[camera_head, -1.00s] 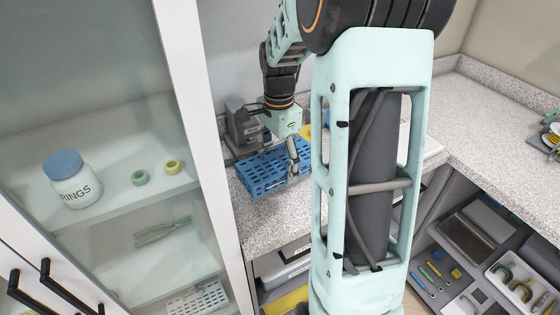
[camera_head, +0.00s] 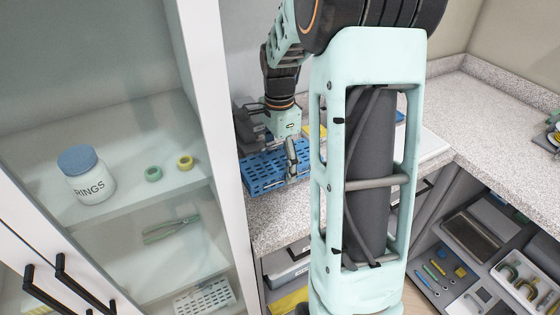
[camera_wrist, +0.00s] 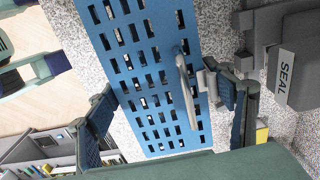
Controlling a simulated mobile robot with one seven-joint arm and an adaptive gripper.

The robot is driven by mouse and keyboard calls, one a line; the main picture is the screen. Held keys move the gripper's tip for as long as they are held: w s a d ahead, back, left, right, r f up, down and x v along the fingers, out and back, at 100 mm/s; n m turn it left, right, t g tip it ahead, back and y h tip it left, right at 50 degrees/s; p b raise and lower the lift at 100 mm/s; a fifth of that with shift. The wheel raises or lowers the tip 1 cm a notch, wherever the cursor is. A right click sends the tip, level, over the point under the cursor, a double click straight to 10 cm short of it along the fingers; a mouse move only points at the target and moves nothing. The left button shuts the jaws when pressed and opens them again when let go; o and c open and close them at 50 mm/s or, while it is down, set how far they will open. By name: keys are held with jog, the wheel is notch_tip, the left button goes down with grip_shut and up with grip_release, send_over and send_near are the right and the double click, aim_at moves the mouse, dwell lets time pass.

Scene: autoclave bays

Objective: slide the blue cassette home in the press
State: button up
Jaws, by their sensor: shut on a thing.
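The blue cassette (camera_head: 262,176) is a flat perforated tray with slots, low over the speckled worktop at the back. It fills the middle of the wrist view (camera_wrist: 152,68), with a grey bar-shaped handle on its face. My gripper (camera_head: 292,160) reaches down at the cassette's right side. In the wrist view its fingers (camera_wrist: 165,100) are on either side of the cassette, shut on it. The grey press (camera_head: 245,118) stands behind the cassette, partly hidden by the cabinet edge. In the wrist view a grey housing marked SEAL (camera_wrist: 285,62) is right of the cassette.
A glass-fronted cabinet (camera_head: 200,60) stands close on the left, holding a RINGS jar (camera_head: 84,175), two rings and pliers. My arm hides the middle of the head view. The right worktop (camera_head: 490,120) is mostly clear, with open drawers of parts below.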

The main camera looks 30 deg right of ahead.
jog(key=shift+f+b, duration=1.75)
jog(key=shift+f, duration=0.9)
jog(key=o, duration=1.4)
